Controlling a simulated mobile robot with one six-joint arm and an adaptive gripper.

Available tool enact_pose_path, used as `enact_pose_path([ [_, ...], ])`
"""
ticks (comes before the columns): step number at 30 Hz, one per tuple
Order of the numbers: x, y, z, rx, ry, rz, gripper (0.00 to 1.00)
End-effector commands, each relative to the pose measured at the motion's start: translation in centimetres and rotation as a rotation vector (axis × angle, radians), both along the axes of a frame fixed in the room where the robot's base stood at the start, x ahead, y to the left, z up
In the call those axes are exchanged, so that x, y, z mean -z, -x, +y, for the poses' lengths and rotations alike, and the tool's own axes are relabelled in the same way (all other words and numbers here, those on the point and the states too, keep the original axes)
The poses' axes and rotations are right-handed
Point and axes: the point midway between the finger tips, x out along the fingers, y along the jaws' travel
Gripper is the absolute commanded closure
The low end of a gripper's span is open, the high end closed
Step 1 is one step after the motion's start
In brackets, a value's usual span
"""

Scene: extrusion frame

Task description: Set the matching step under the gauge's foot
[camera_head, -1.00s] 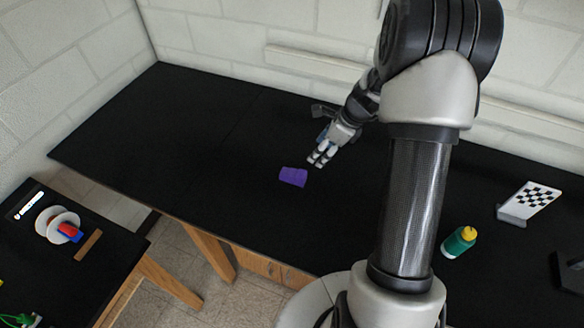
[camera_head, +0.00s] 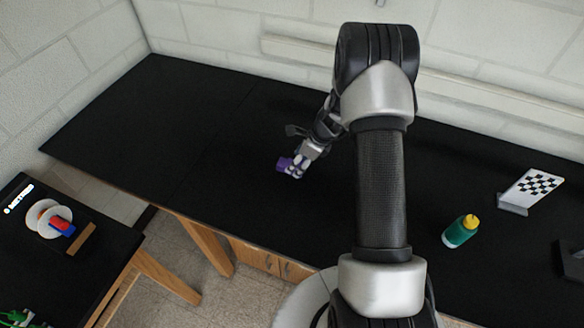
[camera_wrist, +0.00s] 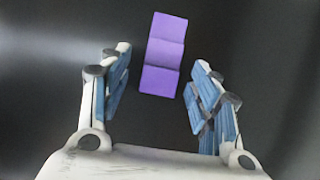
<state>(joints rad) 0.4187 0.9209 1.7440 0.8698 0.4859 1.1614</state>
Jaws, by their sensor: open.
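A purple stepped block (camera_head: 284,164) lies on the black bench, left of my arm. My gripper (camera_head: 297,170) is over its right part and hides some of it. In the wrist view the block (camera_wrist: 163,55) shows several flat bands in different purple shades. It lies between and slightly beyond the fingertips of my gripper (camera_wrist: 162,62), with dark gaps on both sides. The fingers are spread and hold nothing. I cannot pick out the gauge or its foot for sure in either view.
A lower left table holds white discs (camera_head: 47,219), a red and blue piece (camera_head: 62,227) and a wooden strip (camera_head: 81,239). The bench's left end is clear.

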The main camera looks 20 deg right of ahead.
Motion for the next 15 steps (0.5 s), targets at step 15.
enact_pose_path([
  [15,2.1,-0.6,0.6,-0.001,0.001,-0.001,0.48],
])
